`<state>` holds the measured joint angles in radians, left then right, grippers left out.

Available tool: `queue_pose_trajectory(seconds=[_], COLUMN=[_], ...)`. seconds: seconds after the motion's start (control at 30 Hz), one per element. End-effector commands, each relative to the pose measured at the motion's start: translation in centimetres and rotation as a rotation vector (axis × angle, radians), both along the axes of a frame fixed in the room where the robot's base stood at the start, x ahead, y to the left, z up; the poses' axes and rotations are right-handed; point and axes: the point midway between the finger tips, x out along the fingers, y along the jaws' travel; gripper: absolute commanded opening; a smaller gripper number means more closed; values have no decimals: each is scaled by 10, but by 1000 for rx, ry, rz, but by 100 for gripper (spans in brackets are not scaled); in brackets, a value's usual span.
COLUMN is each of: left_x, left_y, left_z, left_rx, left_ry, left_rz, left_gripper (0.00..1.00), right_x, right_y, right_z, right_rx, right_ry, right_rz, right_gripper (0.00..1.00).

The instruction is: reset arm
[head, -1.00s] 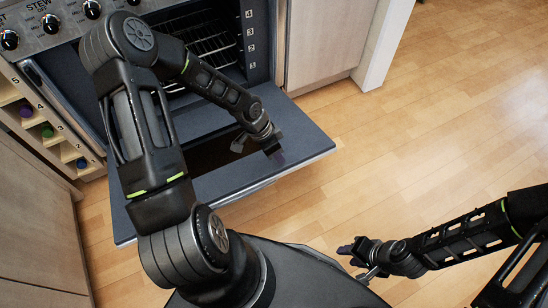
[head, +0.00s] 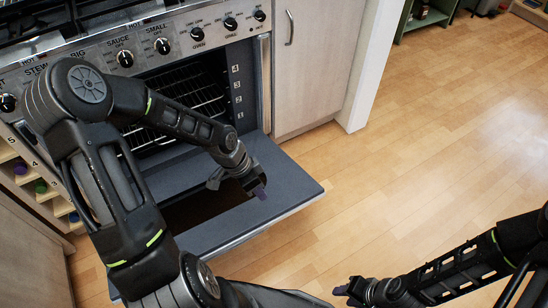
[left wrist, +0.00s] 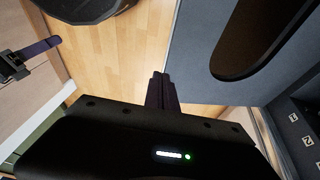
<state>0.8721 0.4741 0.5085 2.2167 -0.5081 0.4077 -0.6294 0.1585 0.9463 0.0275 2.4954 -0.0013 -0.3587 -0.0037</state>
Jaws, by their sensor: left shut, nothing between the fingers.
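My left arm crosses the left of the head view. Its left gripper (head: 260,192) is over the lowered oven door (head: 296,187), near the door's right part. In the left wrist view its dark fingers (left wrist: 160,90) are closed together with nothing between them. My right gripper (head: 343,290) is at the bottom edge of the head view, over the floor, and partly cut off. A purple-tipped finger (left wrist: 40,48) at the left of the left wrist view looks like part of my right gripper. I cannot tell how far its jaws are apart.
The cooker (head: 195,35) stands behind the door, its oven open with wire racks (head: 200,95) inside. A pale cabinet (head: 315,60) stands right of it. A rack with coloured round ends (head: 40,187) is at the left. The wooden floor (head: 430,150) at the right is clear.

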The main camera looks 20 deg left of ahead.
Motion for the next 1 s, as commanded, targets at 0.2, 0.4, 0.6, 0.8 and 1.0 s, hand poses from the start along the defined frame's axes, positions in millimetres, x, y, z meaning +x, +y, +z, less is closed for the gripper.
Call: queue_pose_trajectory(seconds=[0.2,0.4,0.6,0.8,1.0], left_x=[0,18,15,-37,-104], left_y=[0,-4,-41,-110,-148], left_z=[0,3,-28,-79,-111], left_rx=[-1,-46,-213,-270,-179], left_ry=[2,-34,20,184,295], left_rz=[5,173,587,863,864], left_gripper=[0,0,0,0,0], right_x=[0,0,0,0,0], right_y=[0,0,0,0,0], right_z=[0,0,0,0,0], right_rx=[0,0,0,0,0], right_ry=[0,0,0,0,0], right_rz=[0,0,0,0,0], right_gripper=[36,36,36,36,36])
